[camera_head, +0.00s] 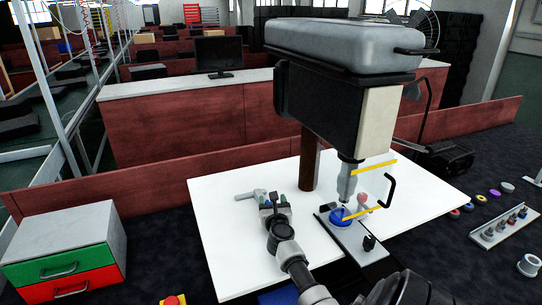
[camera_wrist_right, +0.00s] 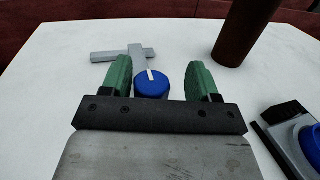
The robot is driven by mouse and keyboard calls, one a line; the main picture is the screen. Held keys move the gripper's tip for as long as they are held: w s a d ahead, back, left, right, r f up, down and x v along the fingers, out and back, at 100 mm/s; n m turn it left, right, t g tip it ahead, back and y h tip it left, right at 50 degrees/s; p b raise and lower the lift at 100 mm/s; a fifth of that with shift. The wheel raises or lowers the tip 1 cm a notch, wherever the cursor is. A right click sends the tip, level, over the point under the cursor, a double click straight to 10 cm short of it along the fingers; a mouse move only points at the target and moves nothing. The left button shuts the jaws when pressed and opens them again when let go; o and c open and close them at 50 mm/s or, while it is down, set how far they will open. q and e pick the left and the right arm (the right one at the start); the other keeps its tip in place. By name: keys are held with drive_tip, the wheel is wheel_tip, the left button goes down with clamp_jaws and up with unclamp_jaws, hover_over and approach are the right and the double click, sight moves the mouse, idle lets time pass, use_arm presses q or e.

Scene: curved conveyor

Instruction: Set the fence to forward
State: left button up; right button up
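A grey T-shaped bar (camera_head: 250,195), seemingly the fence, lies on the white tabletop (camera_head: 225,235). It also shows in the right wrist view (camera_wrist_right: 122,55). A blue round knob (camera_wrist_right: 151,86) with a white pointer stripe is at the near end of the bar. My right gripper (camera_head: 274,199) is over the tabletop beside the bar. Its green fingers (camera_wrist_right: 160,82) are open, one on each side of the knob, with a visible gap at the right finger. I cannot tell the knob's setting. My left gripper is not in view.
A drill-press-like machine (camera_head: 330,90) stands on a brown post (camera_head: 309,160) right of my gripper. Its base (camera_head: 352,236) carries a blue disc (camera_head: 341,216). A drawer cabinet (camera_head: 65,245) stands at left, and a tool rack (camera_head: 505,226) at right. The tabletop's left part is clear.

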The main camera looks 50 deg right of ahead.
drive_tip(key=shift+a, duration=0.1)
drive_tip(key=shift+s+a, duration=0.25)
drive_tip(key=shift+a, duration=0.2)
drive_tip(key=v, duration=0.9)
drive_tip(key=shift+s+a+p, duration=0.1)
drive_tip(key=shift+s+p, duration=0.25)
drive_tip(key=shift+r, duration=0.1)
